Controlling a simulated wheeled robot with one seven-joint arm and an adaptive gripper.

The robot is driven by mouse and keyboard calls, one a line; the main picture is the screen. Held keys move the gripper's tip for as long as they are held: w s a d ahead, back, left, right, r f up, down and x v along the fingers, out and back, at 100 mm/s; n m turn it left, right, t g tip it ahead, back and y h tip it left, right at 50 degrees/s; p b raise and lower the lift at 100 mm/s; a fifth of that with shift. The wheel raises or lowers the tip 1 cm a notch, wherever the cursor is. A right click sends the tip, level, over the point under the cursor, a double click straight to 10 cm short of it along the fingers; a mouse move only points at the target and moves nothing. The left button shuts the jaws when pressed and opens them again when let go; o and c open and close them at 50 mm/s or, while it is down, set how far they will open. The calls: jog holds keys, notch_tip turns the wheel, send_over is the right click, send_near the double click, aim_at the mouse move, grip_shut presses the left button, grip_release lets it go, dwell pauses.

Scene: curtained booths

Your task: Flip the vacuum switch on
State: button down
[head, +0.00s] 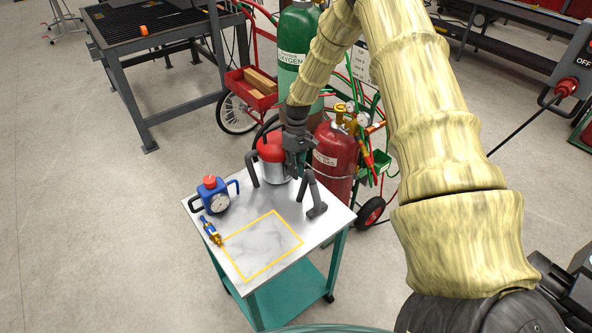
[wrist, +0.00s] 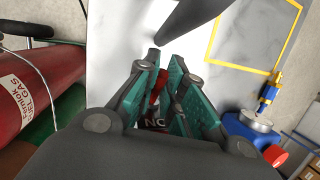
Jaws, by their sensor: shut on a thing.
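The vacuum (head: 276,171) is a silver canister with a red top and a black hose, on the white-topped cart. The black hose nozzle (head: 316,198) stands at its right and also crosses the top of the wrist view (wrist: 193,22). My gripper (head: 297,168) points down at the vacuum's right side. In the wrist view its teal-padded fingers (wrist: 164,84) are close together around a red part (wrist: 157,90), which looks like the vacuum switch. White letters on black (wrist: 154,123) show below between the fingers, partly hidden. The switch's position cannot be told.
The cart top (head: 245,224) has a yellow outlined rectangle. A red fuel gas cylinder (head: 333,163) and a green oxygen cylinder (head: 296,55) stand close behind.

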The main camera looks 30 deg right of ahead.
jog(key=c, duration=1.5)
grip_release()
jog(key=v, duration=1.2)
